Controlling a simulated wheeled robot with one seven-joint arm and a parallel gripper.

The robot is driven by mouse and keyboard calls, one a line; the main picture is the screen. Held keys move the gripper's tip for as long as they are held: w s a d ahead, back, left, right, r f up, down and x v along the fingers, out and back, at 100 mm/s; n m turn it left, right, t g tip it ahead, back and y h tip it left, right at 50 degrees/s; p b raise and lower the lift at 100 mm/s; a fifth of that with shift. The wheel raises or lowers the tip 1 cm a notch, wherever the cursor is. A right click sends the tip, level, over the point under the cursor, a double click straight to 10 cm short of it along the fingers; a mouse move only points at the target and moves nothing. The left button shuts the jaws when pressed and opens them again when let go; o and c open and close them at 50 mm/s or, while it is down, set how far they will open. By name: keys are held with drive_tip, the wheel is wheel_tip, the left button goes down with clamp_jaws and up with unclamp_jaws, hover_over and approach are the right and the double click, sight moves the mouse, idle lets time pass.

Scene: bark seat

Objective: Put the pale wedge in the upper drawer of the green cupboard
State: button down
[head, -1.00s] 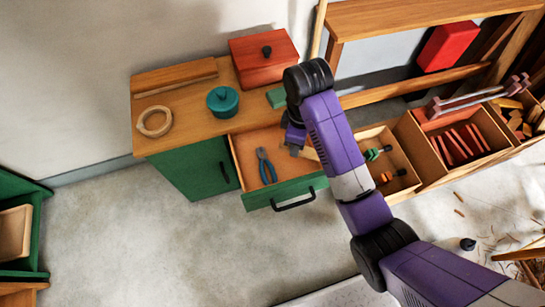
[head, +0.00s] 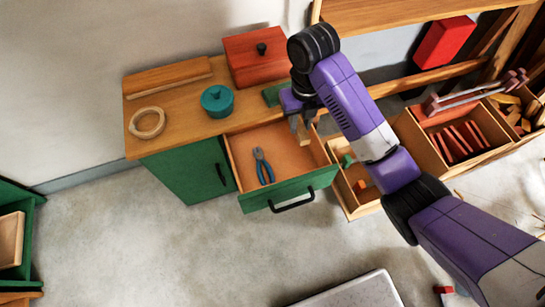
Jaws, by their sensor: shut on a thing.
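The green cupboard (head: 190,172) has a wooden top, and its upper drawer (head: 286,187) is pulled open. Blue-handled pliers (head: 263,166) lie inside the drawer, towards its left side. My gripper (head: 301,128) is over the back right part of the drawer, pointing down. It is shut on a small pale piece, seemingly the pale wedge (head: 303,134), which is partly hidden by the fingers. I cannot tell how high the piece is above the drawer floor.
On the cupboard top are a red box (head: 260,60), a teal pot (head: 217,101), a wooden ring (head: 147,122) and a green block (head: 275,94). An open wooden tray (head: 352,203) and a bin with red slats (head: 462,140) stand to the right.

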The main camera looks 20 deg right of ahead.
sight(294, 162)
drive_tip(key=shift+d+f, duration=0.1)
drive_tip(key=shift+f, duration=0.1)
drive_tip(key=shift+n, duration=0.3)
wheel_tip(294, 162, down, 20)
drive_tip(key=b, duration=0.5)
drive_tip(key=shift+r+b, duration=0.2)
drive_tip(key=shift+b, duration=0.15)
drive_tip(key=shift+f, duration=0.15)
drive_tip(key=c, duration=1.1)
unclamp_jaws()
drive_tip(key=shift+c, duration=0.2)
wheel_tip(294, 162, up, 12)
drive_tip(key=p, duration=0.3)
